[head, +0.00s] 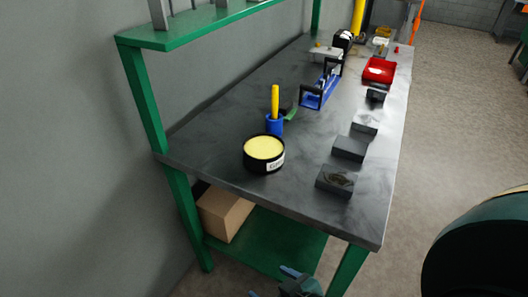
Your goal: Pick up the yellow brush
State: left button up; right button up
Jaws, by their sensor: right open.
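The yellow brush (275,98) shows as an upright yellow handle standing in a small blue holder (275,124) on the grey workbench (215,145). Its lower end is hidden in the holder. My right gripper (271,283) is at the bottom edge of the head view, partly cut off, with its bluish fingers apart. It is open, nearer to me and lower in the picture than the brush, and not touching it. My left gripper is not in view.
A black round tin (264,155) with yellow contents stands just in front of the holder. A blue-and-black tool (321,91) lies behind it. Several dark blocks (336,181) line the right side, with a red tray (379,70) farther back. A green shelf (190,28) overhangs the left rear.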

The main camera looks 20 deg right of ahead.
aim_at(275, 98)
jog(key=i+j+z, duration=0.2)
jog(key=j, duration=0.25)
jog(key=i+j+z, duration=0.1)
jog(key=j+z, duration=0.15)
jog(key=j, duration=0.2)
jog(key=i+j+z, duration=0.2)
jog(key=j, duration=0.25)
jog(key=k, duration=0.1)
